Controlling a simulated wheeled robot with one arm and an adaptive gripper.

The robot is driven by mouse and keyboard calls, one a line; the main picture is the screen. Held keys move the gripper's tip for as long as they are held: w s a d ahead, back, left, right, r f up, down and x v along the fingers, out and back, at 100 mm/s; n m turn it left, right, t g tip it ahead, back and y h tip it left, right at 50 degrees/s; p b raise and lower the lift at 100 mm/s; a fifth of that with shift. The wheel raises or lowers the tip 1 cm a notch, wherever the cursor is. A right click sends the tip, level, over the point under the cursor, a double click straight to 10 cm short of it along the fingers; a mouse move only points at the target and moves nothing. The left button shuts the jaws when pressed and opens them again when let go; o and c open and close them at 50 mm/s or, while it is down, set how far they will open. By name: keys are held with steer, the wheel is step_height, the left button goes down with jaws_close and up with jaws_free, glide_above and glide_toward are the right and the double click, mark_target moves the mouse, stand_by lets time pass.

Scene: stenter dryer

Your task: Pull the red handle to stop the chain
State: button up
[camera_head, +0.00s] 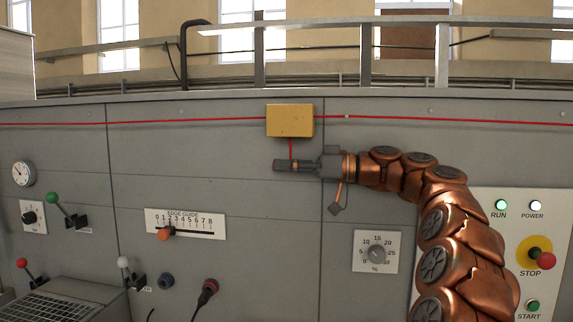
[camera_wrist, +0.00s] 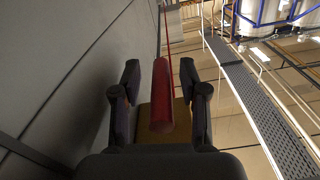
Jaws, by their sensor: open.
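A yellow box (camera_head: 290,120) is fixed on the grey machine panel. A short red cord (camera_head: 291,149) comes down from its underside to my gripper (camera_head: 284,165), which is just below the box. In the wrist view, the red handle (camera_wrist: 162,97) is a red cylinder between the two fingers of my gripper (camera_wrist: 161,92). The fingers are open, with a gap showing on each side of the handle. The yellow box (camera_wrist: 148,117) shows behind it. In the head view the handle is mostly hidden by my gripper.
A long red rope (camera_head: 430,120) runs along the panel at box height. A rail (camera_head: 330,22) stands above. A control panel (camera_head: 484,235) with lamps and a stop button is at right, partly behind my arm. An edge guide scale (camera_head: 190,217) and levers (camera_head: 70,213) are lower left.

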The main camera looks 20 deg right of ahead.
jaws_close()
stand_by(0.4)
stand_by(0.4)
